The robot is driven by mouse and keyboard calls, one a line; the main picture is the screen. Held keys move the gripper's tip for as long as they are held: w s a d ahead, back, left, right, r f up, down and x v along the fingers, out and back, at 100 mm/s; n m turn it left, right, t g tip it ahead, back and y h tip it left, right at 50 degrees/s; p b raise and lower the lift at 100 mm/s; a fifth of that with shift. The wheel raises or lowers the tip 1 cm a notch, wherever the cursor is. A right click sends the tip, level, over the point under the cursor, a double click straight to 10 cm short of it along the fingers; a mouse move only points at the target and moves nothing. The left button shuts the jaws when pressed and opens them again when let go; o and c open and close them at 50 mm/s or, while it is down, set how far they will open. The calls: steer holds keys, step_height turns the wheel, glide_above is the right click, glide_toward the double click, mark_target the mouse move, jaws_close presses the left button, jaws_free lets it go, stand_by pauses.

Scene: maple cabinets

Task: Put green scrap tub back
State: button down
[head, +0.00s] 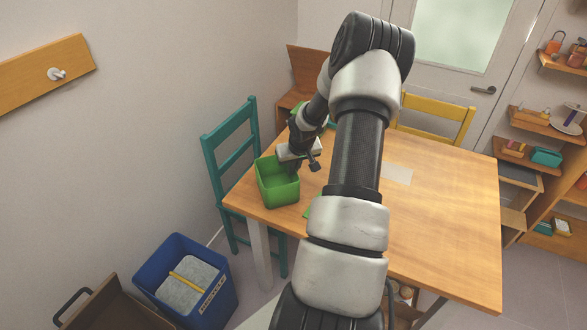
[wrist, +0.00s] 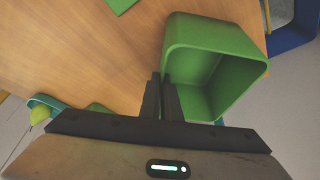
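The green scrap tub (head: 278,186) is upright and looks empty, at the left corner of the wooden table (head: 440,215). In the wrist view the tub (wrist: 215,45) shows at the table's edge, with floor visible beyond it. I cannot tell whether its base rests on the table or is just above it. My gripper (head: 293,170) is at the tub's right rim. In the wrist view its fingers (wrist: 161,98) are close together, one on each side of the tub's near wall, shut on it. My arm hides part of the table.
A teal chair (head: 230,150) stands left of the table and a yellow chair (head: 437,117) behind it. A blue bin (head: 185,285) and a brown tray (head: 112,305) are on the floor at lower left. A flat green piece (wrist: 121,4) lies on the table. Shelves (head: 535,125) stand right.

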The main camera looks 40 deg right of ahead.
steer(key=shift+r, duration=0.1)
steer(key=c, duration=2)
jaws_free()
steer(key=shift+s+r, duration=0.1)
steer(key=shift+r, duration=0.3)
steer(key=p+v, duration=0.1)
steer(key=v, duration=1)
steer(key=shift+s+r, duration=0.1)
